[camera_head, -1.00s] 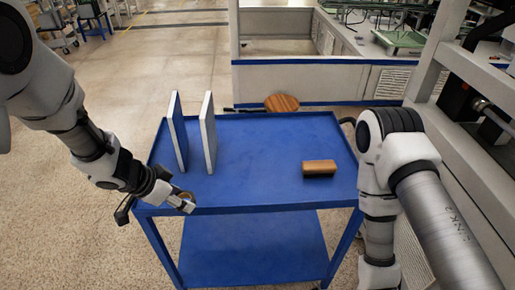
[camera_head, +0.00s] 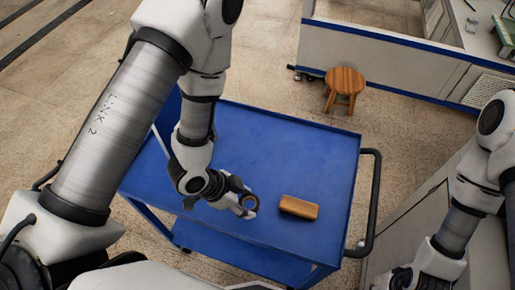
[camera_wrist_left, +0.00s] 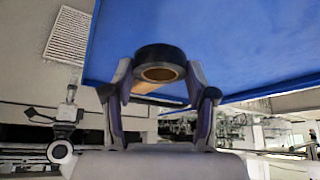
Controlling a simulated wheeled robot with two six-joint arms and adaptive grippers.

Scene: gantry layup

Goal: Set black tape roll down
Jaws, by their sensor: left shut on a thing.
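The black tape roll (camera_wrist_left: 160,51) is a dark ring with a brown core, held between the two fingers of my left gripper (camera_wrist_left: 158,92) in the left wrist view. In the head view, my left gripper (camera_head: 247,206) holds the tape roll (camera_head: 250,195) over the near part of the blue cart top (camera_head: 290,140), left of a brown block. I cannot tell whether the roll touches the surface. My right arm is at the lower right, off the cart; its gripper (camera_head: 401,277) is small and dark there.
The brown block (camera_head: 299,207) lies on the cart near its front edge. Bare blue surface lies behind it. A black handle (camera_head: 372,200) is on the cart's right side. A wooden stool (camera_head: 344,82) stands beyond the cart. My left arm hides the cart's left part.

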